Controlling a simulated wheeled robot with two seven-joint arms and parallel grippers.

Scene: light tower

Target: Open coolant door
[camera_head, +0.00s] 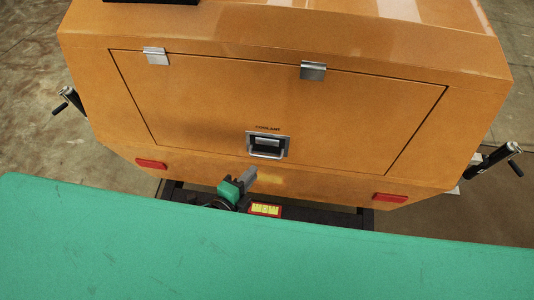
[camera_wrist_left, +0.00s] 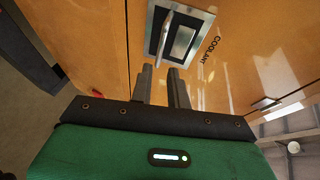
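The coolant door (camera_head: 205,95) is a large orange panel on the rear of the orange light tower. It lies flush in its frame and looks shut. A silver latch with a handle (camera_head: 268,145) sits at its lower middle, under the word COOLANT. The latch also shows in the left wrist view (camera_wrist_left: 178,35). My left gripper (camera_head: 249,173) is just below the latch in the head view. My right gripper is in neither view.
Two silver hinges (camera_head: 155,56) (camera_head: 313,71) line the door's top edge. Red lights (camera_head: 151,164) (camera_head: 390,198) sit low on the body. Crank jacks (camera_head: 70,101) (camera_head: 492,161) stick out on both sides. A dark hitch frame (camera_head: 318,215) lies below.

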